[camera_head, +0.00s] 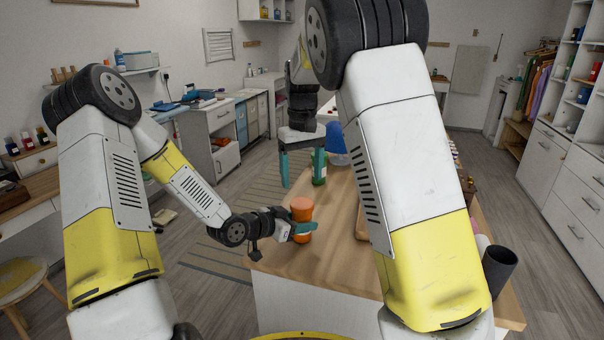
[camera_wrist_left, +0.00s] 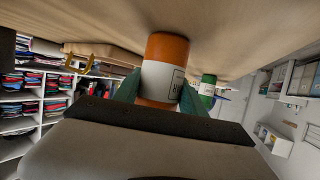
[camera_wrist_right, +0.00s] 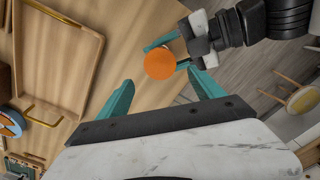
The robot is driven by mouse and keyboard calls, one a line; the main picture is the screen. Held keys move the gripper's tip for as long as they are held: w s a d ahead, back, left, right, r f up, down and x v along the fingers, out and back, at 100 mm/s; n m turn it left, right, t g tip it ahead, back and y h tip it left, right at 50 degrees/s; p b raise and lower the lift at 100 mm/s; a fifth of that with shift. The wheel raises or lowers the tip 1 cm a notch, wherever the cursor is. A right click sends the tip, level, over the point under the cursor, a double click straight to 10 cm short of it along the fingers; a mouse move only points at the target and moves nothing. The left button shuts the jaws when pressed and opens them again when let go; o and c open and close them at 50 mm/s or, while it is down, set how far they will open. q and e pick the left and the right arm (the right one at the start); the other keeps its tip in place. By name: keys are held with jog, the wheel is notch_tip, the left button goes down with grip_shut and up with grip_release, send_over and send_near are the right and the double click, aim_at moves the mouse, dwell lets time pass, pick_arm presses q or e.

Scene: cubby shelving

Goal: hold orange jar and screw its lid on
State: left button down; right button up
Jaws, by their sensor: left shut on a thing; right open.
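The orange jar (camera_head: 301,214) stands upright near the table's left edge. In the left wrist view the jar (camera_wrist_left: 164,70) shows a white label between orange bands. My left gripper (camera_head: 303,228) is shut around its side; its teal fingers flank the jar (camera_wrist_left: 152,88). In the right wrist view a smooth orange round top (camera_wrist_right: 160,63), seemingly the lid, covers the jar; how tightly it sits cannot be told. My right gripper (camera_wrist_right: 162,93) is open and empty, pointing down above the jar, with the orange top seen between and beyond its fingers.
A green jar (camera_wrist_left: 208,86) with a white label stands behind the orange one. A wooden tray (camera_wrist_right: 88,75) with brass handles lies on the table (camera_head: 280,262). A dark cup (camera_head: 498,268) stands at the table's right. Bare tabletop lies around the orange jar.

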aim_at(302, 203)
jog(key=shift+f, duration=4)
jog(key=c, duration=1.5)
jog(key=o, duration=1.7)
notch_tip(302, 203, up, 12)
jog(key=shift+r, duration=0.1)
pick_arm(q)
jog(key=c, duration=0.6)
grip_release()
